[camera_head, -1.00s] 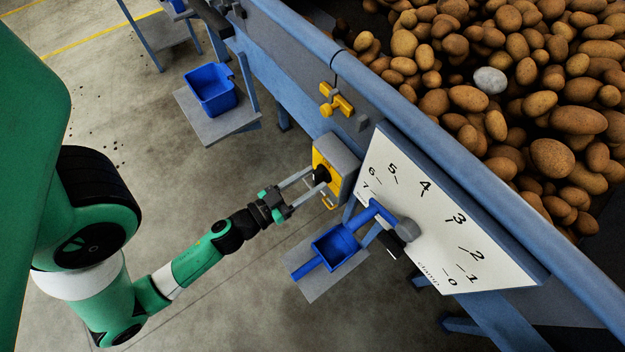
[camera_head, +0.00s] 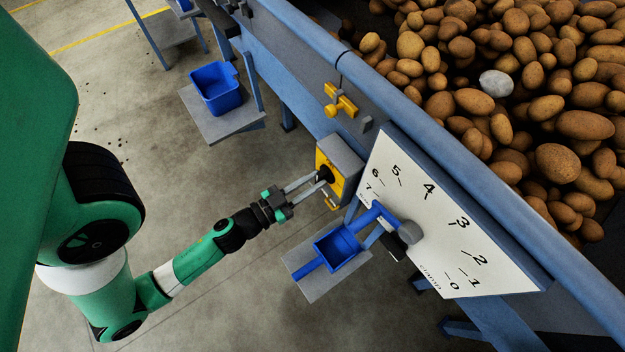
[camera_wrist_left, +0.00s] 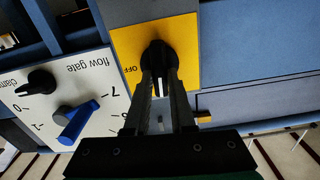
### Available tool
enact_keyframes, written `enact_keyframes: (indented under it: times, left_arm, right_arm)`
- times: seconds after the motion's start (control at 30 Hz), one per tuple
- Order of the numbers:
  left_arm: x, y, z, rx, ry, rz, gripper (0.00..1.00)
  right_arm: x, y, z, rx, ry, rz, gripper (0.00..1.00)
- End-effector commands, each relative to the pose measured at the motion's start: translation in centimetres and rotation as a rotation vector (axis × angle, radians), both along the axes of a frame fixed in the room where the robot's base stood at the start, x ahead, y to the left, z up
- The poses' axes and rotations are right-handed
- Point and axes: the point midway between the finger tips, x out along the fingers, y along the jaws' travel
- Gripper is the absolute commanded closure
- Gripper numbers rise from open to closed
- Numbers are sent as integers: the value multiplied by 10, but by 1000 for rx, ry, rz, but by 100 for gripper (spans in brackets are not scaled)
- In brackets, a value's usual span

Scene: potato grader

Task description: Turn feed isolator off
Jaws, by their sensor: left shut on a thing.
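The feed isolator is a grey box with a yellow face (camera_head: 343,173) on the side of the blue machine. It carries a black rotary knob (camera_wrist_left: 157,58); the word OFF shows left of the knob in the left wrist view. My left gripper (camera_head: 322,178) reaches it from the left in the head view. In the left wrist view the left gripper (camera_wrist_left: 159,84) has its two fingers closed on the knob, with a pale mark between them. The fingers hide part of the knob. My right gripper is not in view.
Beside the isolator is a white dial plate (camera_head: 440,220), numbered 0 to 7, with a blue lever (camera_head: 370,214). Blue bins stand on shelves, one below the lever (camera_head: 338,249), another (camera_head: 215,88) farther back. A yellow valve-like part (camera_head: 340,101) sits above. Potatoes (camera_head: 555,160) fill the hopper.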

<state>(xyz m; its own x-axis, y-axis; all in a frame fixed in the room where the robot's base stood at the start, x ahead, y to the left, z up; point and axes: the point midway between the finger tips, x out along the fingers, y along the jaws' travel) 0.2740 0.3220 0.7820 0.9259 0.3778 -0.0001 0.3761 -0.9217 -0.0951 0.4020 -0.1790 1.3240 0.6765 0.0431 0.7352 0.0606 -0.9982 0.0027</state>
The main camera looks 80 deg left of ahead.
Motion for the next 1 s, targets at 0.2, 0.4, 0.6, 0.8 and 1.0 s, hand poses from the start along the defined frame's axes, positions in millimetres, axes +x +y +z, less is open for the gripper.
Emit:
enact_keyframes:
  times: [0.2,0.4,0.6,0.8,1.0]
  left_arm:
    - [1,-1,0,146,59,-2,100]
    - [1,-2,-1,318,130,-1,100]
    - [1,-4,-2,495,200,-1,100]
    - [2,-4,-3,671,273,-1,100]
    - [2,-5,-4,848,344,-1,100]
  right_arm:
    - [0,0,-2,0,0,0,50]
    - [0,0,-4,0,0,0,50]
    - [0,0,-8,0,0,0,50]
    - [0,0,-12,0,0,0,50]
    - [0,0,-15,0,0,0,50]
